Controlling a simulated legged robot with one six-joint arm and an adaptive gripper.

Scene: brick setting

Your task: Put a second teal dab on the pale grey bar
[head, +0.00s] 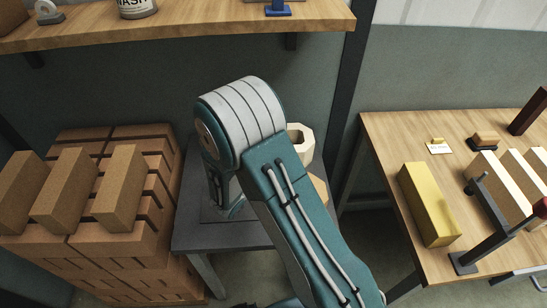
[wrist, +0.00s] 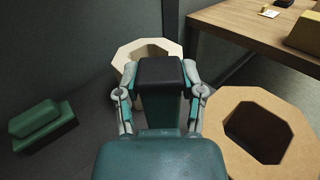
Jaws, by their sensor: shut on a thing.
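In the wrist view my gripper (wrist: 161,98) is shut on a dark block (wrist: 160,75) with a black top, gripped between its two fingers. The lower end of the block is hidden by my gripper body. A dark green piece (wrist: 42,124), a small block on a wider base, lies apart at the left on the dark grey surface. In the head view my gripper is hidden behind my arm. I cannot pick out a pale grey bar or a teal dab for sure; cream bars (head: 499,187) stand on the right wooden table.
A cream octagonal ring (wrist: 128,57) stands behind the held block, and a tan octagonal ring (wrist: 226,112) is close at right. The wooden table (head: 385,130) carries a yellow bar (head: 428,203) and a dark stand (head: 487,228). Stacked bricks (head: 125,235) are at left, under a shelf (head: 200,27).

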